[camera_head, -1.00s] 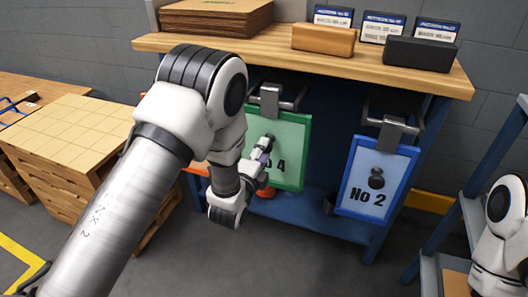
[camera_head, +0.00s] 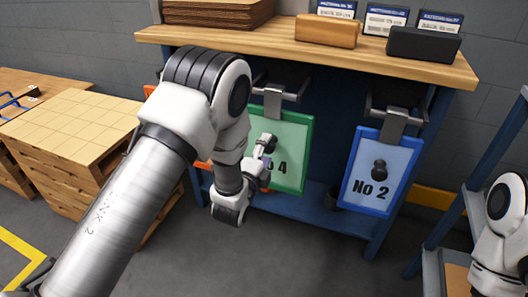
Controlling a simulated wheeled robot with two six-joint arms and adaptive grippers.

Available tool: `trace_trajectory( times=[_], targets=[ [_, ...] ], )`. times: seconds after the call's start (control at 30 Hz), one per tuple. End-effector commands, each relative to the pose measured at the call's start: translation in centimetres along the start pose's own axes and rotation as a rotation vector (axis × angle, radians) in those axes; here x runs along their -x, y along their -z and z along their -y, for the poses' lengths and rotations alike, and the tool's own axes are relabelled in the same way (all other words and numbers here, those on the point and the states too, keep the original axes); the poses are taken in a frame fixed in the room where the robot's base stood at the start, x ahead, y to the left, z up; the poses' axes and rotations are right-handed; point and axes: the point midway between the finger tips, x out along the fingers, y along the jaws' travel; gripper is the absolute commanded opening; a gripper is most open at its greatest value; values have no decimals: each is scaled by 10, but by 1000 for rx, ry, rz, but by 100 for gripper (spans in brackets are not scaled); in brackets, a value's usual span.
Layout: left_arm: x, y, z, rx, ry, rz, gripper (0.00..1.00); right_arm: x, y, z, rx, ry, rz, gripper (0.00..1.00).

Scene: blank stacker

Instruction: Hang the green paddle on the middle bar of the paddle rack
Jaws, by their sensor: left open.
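The green paddle (camera_head: 291,140), marked with a 4, hangs upright by its metal hook (camera_head: 272,99) on the middle bar (camera_head: 291,93) under the wooden shelf. My left arm hides the paddle's left part. My right gripper is out of view; only part of my right arm shows at the right edge.
A blue paddle (camera_head: 374,189) marked No 2 hangs on the right bar (camera_head: 398,113). Orange parts (camera_head: 151,90) show behind my left arm. Boxes stand on the wooden shelf (camera_head: 300,50) above. A pallet stack (camera_head: 75,130) stands left, a blue frame (camera_head: 499,150) right.

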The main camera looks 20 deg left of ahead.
Motion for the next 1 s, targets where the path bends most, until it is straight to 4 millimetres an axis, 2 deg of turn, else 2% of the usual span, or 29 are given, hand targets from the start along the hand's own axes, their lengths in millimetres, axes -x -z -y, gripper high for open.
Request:
trace_trajectory(
  times=[0.17,0.5,0.63,0.8,0.87,0.9,0.97,1.0],
  targets=[
    [18,0,0,0,-1,0,72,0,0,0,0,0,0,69],
    [100,0,0,-2,2,-1,72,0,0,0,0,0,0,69],
    [116,0,1,0,6,-1,72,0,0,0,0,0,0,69],
    [120,0,1,0,6,0,72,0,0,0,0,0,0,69],
    [121,0,-5,1,-7,1,72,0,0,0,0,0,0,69],
    [124,-3,-14,6,-26,9,72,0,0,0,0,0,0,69],
    [133,-13,-37,20,-77,35,72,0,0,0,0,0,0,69],
    [142,-21,-58,34,-134,55,72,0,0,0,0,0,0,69]
  ],
)
